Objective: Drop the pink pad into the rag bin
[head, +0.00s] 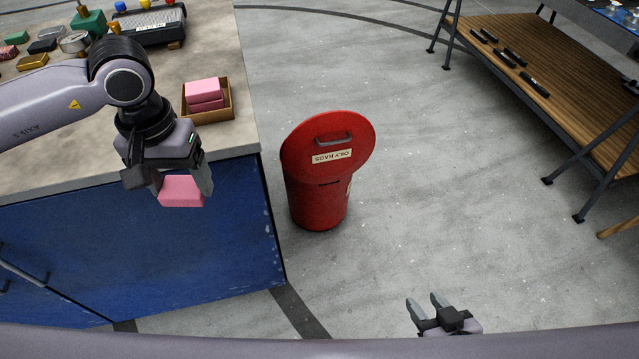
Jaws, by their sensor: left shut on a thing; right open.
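A pink pad (182,191) is held in my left gripper (182,190), which is shut on it in front of the blue cabinet's edge, left of the bin. The red rag bin (318,203) stands on the floor to the right of the cabinet. Its round red lid (349,140) has a grey handle and a label reading "OILY RAGS". The lid looks tilted over the top; the inside of the bin is hidden. My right gripper (427,303) is open and empty at the bottom, over the floor, apart from the bin.
A wooden box (229,113) with more pink pads stands on the counter (240,60) above the blue cabinet (240,240). Tools and blocks lie at the counter's back left. A wooden bench (570,90) with dark-handled tools stands at right. The floor between is clear.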

